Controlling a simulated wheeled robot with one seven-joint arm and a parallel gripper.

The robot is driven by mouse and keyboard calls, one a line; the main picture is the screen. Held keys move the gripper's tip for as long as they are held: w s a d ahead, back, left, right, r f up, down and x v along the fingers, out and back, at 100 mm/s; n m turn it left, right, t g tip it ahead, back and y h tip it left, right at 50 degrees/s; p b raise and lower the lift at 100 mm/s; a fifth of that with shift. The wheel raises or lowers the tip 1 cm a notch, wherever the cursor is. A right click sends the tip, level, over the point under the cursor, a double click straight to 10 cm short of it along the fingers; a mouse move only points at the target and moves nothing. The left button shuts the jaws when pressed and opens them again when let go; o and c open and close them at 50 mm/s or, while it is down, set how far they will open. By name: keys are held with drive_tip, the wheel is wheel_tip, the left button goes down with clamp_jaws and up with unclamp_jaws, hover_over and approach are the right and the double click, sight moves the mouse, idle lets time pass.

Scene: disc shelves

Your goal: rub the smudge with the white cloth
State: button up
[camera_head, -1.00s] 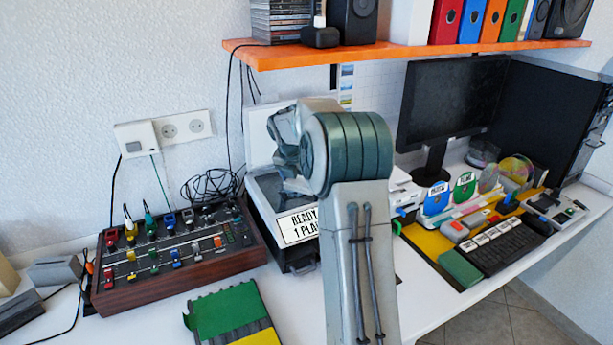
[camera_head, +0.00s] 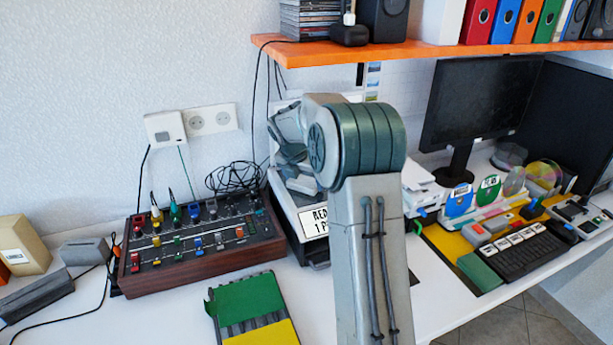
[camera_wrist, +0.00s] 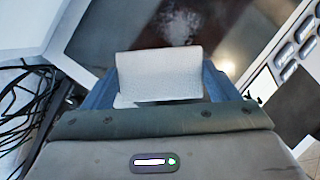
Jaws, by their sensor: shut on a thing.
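In the wrist view, my gripper (camera_wrist: 160,84) is shut on a folded white cloth (camera_wrist: 158,68), which sticks out ahead of the fingers. A pale, cloudy smudge (camera_wrist: 180,24) lies on a dark glossy surface (camera_wrist: 115,30) just beyond the cloth's far edge. I see a strip of dark surface between cloth and smudge in the picture; whether the cloth touches the surface I cannot tell.
A printer-like machine with a label (camera_head: 313,221) stands behind my arm. Black cables (camera_wrist: 28,105) lie at left in the wrist view. An orange shelf (camera_head: 430,53) hangs above.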

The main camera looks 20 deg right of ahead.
drive_tip(key=shift+d+r+p, duration=0.1)
drive_tip(key=shift+d+p, duration=1.9)
drive_tip(key=shift+d, duration=1.05)
drive_tip(key=shift+d+p, duration=0.6)
drive_tip(key=shift+d, duration=0.55)
drive_tip(key=shift+p, duration=0.4)
drive_tip(key=shift+a, duration=2.15)
drive_tip(key=shift+a+f, duration=0.2)
drive_tip(key=shift+a, duration=1.85)
